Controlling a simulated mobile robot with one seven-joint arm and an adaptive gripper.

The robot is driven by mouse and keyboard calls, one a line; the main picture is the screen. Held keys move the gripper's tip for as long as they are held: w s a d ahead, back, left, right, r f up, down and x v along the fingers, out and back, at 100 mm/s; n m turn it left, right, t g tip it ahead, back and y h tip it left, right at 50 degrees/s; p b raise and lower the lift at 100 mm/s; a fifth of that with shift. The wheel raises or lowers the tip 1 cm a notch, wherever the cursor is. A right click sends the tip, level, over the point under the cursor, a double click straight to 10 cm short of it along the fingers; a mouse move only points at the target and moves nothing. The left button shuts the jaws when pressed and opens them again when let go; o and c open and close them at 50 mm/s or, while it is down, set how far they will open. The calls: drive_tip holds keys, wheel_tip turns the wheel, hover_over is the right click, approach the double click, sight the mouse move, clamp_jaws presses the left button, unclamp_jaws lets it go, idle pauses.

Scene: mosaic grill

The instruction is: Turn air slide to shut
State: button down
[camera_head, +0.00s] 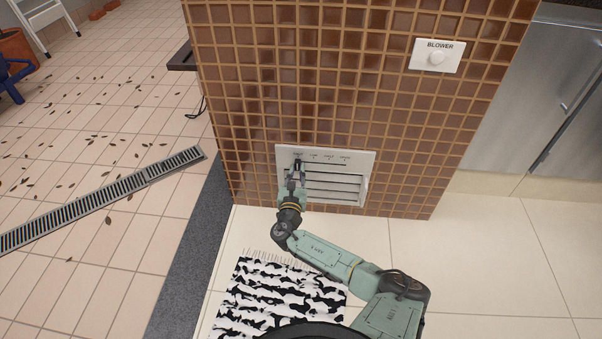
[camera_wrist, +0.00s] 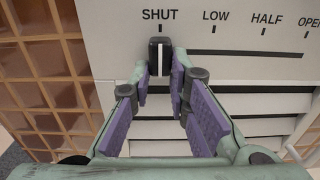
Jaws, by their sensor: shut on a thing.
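The air slide is a white vent plate (camera_head: 325,157) with slats, low on the tiled wall; it also shows in the wrist view (camera_wrist: 110,40). Its marks read SHUT, LOW, HALF and OPEN from left to right. The dark slide knob (camera_wrist: 159,50) with a white line stands right under the SHUT mark, at the left end of the slot. My gripper (camera_wrist: 161,68) has its purple-padded fingers closed on the knob from both sides. In the head view my gripper (camera_head: 296,172) is at the plate's upper left and mostly hides the knob.
A blower switch plate (camera_head: 437,56) is higher up on the brown tiled wall (camera_head: 330,90). A black-and-white rug (camera_head: 275,300) lies on the floor under my arm. A floor drain (camera_head: 100,199) and scattered leaves are at the left. The pale floor at the right is clear.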

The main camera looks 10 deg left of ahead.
drive_tip(key=c, duration=1.5)
unclamp_jaws()
drive_tip(key=shift+a, duration=0.35)
drive_tip(key=shift+d, duration=0.1)
drive_tip(key=s, duration=1.2)
